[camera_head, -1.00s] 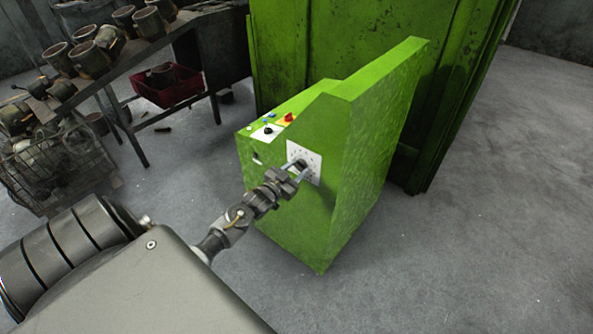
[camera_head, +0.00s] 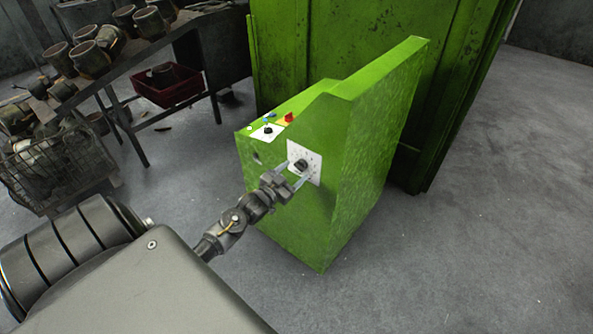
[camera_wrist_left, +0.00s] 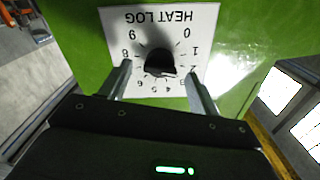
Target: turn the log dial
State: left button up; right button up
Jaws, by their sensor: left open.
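The log dial (camera_head: 301,165) is a black knob on a white plate (camera_head: 314,160) on the side of the green console. In the left wrist view the dial (camera_wrist_left: 160,63) sits in the middle of a plate (camera_wrist_left: 207,15) marked "HEAT LOG", upside down, with digits around it. My left gripper (camera_head: 291,174) is open in front of the plate. In the left wrist view its two fingers (camera_wrist_left: 160,80) stand on either side of the dial, with gaps to it. I cannot tell whether the fingertips touch the plate. My right gripper is not in view.
The green console (camera_head: 375,140) has a red button (camera_head: 289,117) and another black knob (camera_head: 268,130) on top. A large green machine (camera_head: 340,35) stands behind it. A table with metal cups (camera_head: 89,58), a red crate (camera_head: 170,90) and a wire basket (camera_head: 60,170) are at left. Floor at right is clear.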

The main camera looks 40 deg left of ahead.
pick_arm(q)
jog(key=s, duration=0.8)
jog(key=shift+s+b, duration=0.35)
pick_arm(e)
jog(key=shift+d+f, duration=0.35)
pick_arm(q)
jog(key=shift+d, duration=0.1)
